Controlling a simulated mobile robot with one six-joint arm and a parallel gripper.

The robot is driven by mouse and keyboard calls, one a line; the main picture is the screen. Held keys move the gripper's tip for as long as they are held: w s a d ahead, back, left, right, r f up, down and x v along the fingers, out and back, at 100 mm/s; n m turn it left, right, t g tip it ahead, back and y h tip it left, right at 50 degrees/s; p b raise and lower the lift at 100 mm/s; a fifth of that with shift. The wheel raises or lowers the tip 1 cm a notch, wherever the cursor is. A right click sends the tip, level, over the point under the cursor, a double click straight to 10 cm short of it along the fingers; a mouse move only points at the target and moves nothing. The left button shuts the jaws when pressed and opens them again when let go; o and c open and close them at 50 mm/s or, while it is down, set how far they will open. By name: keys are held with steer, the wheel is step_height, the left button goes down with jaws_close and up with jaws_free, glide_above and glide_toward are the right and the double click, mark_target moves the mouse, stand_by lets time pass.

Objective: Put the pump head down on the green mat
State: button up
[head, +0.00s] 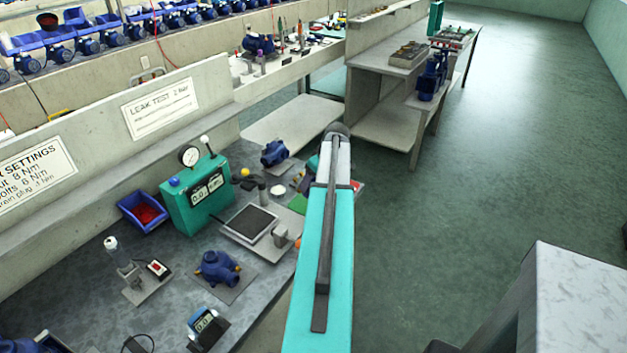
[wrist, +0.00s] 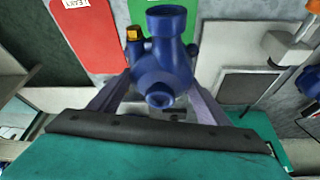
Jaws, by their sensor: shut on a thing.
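The blue pump head (wrist: 160,68), with a yellow fitting at its upper left, is between the fingers of my gripper (wrist: 158,100) in the wrist view. My gripper is shut on it. The green mat (wrist: 138,12) shows behind the pump head, beside a red mat (wrist: 92,38). The pump head hides much of the green mat, and I cannot tell how high it is above it.
On the bench, a second blue pump casting (head: 217,268) sits on a grey mat. A teal gauge box (head: 195,197), a blue bin (head: 142,211) and a dark-topped scale (head: 250,222) stand nearby. Another blue casting (head: 275,153) lies further back.

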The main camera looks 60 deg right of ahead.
steer(key=shift+f, duration=0.1)
steer(key=shift+f+b, duration=1.85)
steer(key=shift+f, duration=1.8)
steer(key=shift+f, duration=0.15)
steer(key=o, duration=1.5)
steer(key=shift+r+p, duration=1.9)
steer(key=shift+r, duration=2.6)
